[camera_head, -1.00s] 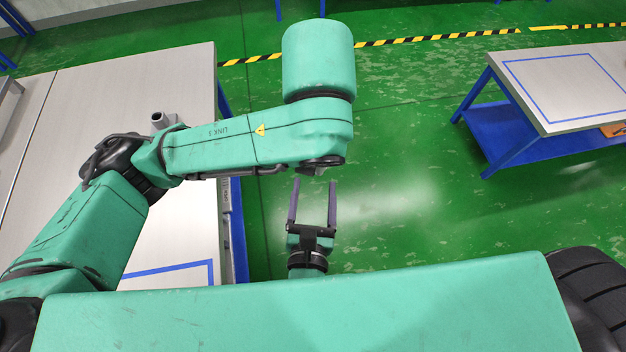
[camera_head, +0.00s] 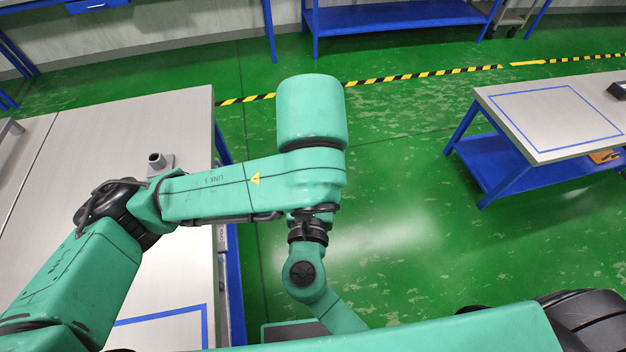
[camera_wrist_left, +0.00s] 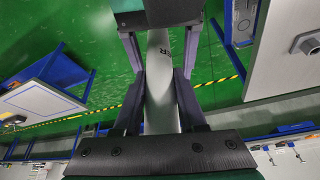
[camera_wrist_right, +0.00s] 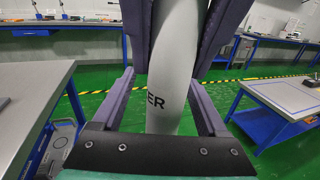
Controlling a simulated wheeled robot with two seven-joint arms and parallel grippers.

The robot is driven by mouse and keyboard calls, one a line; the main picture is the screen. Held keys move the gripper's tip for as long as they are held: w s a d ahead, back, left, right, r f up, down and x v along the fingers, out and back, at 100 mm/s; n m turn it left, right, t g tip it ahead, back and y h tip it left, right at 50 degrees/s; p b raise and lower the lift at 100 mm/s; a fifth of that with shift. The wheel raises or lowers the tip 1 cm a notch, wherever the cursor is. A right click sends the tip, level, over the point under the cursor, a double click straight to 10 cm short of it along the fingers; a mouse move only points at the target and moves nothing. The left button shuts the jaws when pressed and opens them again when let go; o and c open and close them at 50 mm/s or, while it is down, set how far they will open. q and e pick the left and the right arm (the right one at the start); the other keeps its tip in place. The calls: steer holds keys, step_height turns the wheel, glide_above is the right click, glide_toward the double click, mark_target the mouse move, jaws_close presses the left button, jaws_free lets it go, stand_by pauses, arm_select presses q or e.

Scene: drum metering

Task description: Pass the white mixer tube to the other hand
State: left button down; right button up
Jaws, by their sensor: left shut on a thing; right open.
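The white mixer tube (camera_wrist_left: 160,105) stands between the two facing grippers in the left wrist view, and it also shows in the right wrist view (camera_wrist_right: 172,60) with dark letters "ER" on it. My left gripper (camera_wrist_left: 159,75) is shut on the tube. My right gripper (camera_wrist_right: 160,77) is open, its fingers on either side of the tube with gaps showing. The left gripper's fingers reach in from the top of that view. In the head view neither the tube nor the grippers can be seen behind my arms.
A grey table (camera_head: 60,150) stands at the left, with a small grey fitting (camera_head: 158,162) on it. Another table (camera_head: 555,115) with a blue-outlined square is at the right. A blue bench (camera_head: 395,16) stands at the back. Green floor between the tables is clear.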

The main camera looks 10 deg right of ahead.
jaws_close()
arm_select(q)
steer(key=shift+c, duration=1.9)
jaws_free()
steer(key=v, duration=1.2)
